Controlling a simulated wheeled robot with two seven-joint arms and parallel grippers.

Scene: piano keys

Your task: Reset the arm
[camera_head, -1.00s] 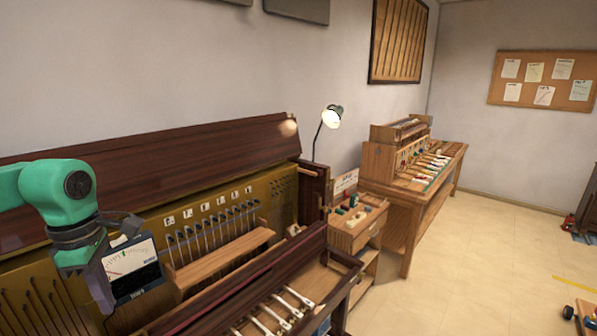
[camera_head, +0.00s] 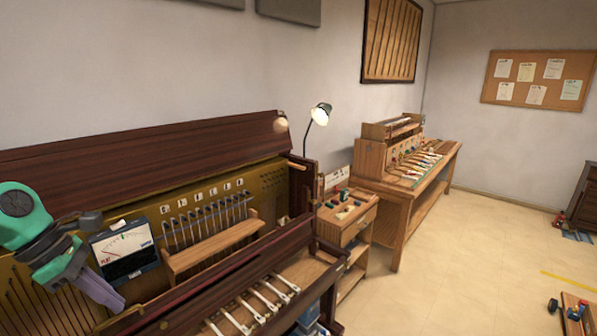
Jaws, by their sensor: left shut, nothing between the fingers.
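My left arm, green and grey, comes in at the left edge of the head view. Its purple-grey left gripper (camera_head: 112,300) points down to the right, in front of the open piano (camera_head: 120,142). Its fingers are shut with nothing between them. White key levers (camera_head: 250,305) lie in the piano's front, right of the gripper. My right gripper is not in view.
A small wooden cabinet (camera_head: 345,225) and a lamp (camera_head: 321,114) stand right of the piano. A long workbench (camera_head: 408,205) with tools is behind them. The tiled floor (camera_head: 470,240) is mostly clear. A low wooden item (camera_head: 577,313) lies at the bottom right.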

